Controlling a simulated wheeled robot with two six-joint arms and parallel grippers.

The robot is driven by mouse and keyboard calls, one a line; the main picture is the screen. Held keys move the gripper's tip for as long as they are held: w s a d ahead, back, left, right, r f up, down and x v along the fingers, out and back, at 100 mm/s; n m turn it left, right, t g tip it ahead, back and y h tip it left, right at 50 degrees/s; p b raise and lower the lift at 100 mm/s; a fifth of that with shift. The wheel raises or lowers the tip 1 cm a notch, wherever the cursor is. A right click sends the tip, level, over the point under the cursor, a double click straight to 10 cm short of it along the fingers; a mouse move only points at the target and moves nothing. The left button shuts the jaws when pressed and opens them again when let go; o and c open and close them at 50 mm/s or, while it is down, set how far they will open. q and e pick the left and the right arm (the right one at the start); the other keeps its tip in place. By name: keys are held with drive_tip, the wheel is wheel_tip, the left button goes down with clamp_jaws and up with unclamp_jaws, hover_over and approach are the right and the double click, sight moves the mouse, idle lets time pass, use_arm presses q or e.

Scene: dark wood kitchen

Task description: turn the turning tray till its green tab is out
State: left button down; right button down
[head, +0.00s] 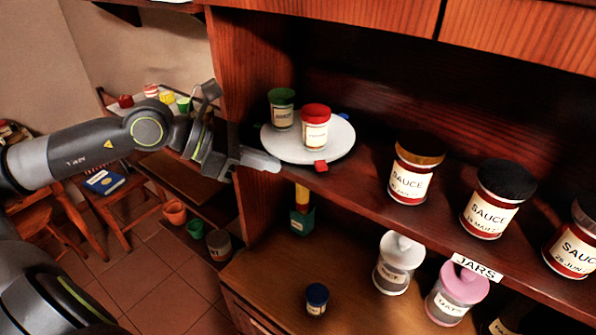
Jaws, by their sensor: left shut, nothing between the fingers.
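The turning tray (345,140) is a white round disc on the upper shelf. Its red tab (320,167) sticks out at the front, towards me. A blue tab (343,116) shows at the back right rim. I see no green tab; the far left rim is partly hidden by a jar. A green-lidded jar (282,110) and a red-lidded jar (315,128) stand upright on the tray. My left gripper (272,164) is shut and empty, its tips at the front left rim of the tray. I cannot tell whether they touch it. My right gripper is out of view.
Sauce jars (410,175) stand along the shelf to the right. The cabinet's upright side panel (240,60) is left of the tray, close to my left gripper. Lidded jars (396,262) and a blue-lidded jar (317,298) stand on the level below.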

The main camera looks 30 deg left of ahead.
sight(315, 168)
use_arm(q)
drive_tip(key=shift+x, duration=1.2)
drive_tip(key=shift+w+d+r+p, duration=0.1)
drive_tip(key=shift+w+d+p, duration=0.45)
drive_tip(key=shift+d, duration=0.2)
drive_tip(key=shift+w+d+p, duration=0.4)
drive_tip(key=shift+w+d, duration=0.3)
drive_tip(key=shift+d, duration=0.05)
drive_tip(key=shift+w, duration=0.1)
